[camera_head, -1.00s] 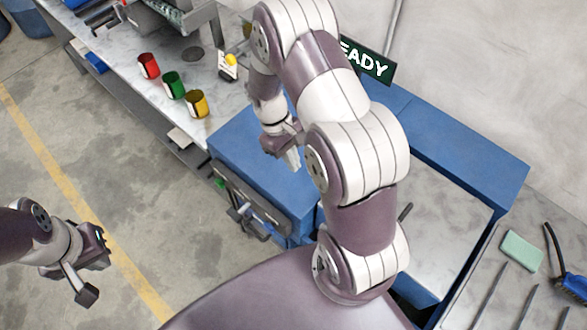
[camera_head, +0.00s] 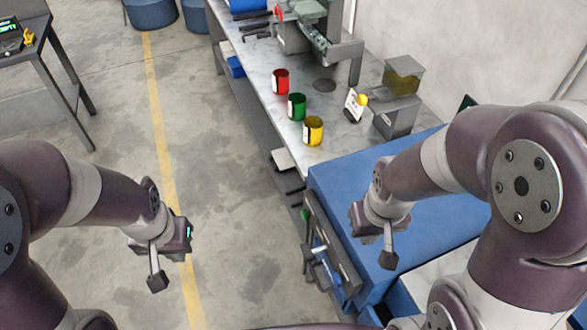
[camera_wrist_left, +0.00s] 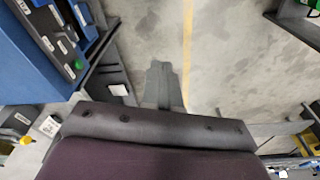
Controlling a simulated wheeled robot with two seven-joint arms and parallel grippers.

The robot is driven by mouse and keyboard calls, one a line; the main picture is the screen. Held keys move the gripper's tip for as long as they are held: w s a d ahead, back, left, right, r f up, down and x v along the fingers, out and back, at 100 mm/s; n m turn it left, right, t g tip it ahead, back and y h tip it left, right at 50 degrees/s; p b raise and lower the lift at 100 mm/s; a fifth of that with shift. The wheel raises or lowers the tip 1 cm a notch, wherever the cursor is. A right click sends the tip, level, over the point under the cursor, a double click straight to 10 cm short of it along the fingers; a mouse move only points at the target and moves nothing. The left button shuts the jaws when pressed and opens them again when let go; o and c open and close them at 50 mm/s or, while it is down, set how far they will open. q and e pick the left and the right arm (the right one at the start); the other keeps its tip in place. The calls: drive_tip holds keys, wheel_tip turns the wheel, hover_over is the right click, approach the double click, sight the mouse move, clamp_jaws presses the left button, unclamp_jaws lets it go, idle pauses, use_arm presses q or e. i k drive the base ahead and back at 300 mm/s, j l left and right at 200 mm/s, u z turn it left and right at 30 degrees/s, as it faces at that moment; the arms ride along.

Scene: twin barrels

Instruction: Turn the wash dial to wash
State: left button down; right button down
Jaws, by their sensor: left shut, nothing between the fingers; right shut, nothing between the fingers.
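I cannot make out a wash dial for certain in any view. The blue machine (camera_head: 345,190) stands at the right in the head view, with a dark front panel (camera_head: 330,240) whose details are too small to read. The left wrist view shows a dark labelled panel (camera_wrist_left: 70,40) with a green button (camera_wrist_left: 78,64) at the upper left. My left gripper (camera_head: 158,281) is shut and empty over the floor, left of and apart from the machine. My right gripper (camera_head: 389,258) is shut and empty above the blue machine's top.
A dark table (camera_head: 40,60) stands at the far left. The floor (camera_head: 240,200) between is clear.

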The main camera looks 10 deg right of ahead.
sight(308, 254)
drive_tip(key=j, duration=0.45)
drive_tip(key=k+j+z, duration=0.15)
drive_tip(key=j, duration=0.7)
drive_tip(key=k+z, duration=0.05)
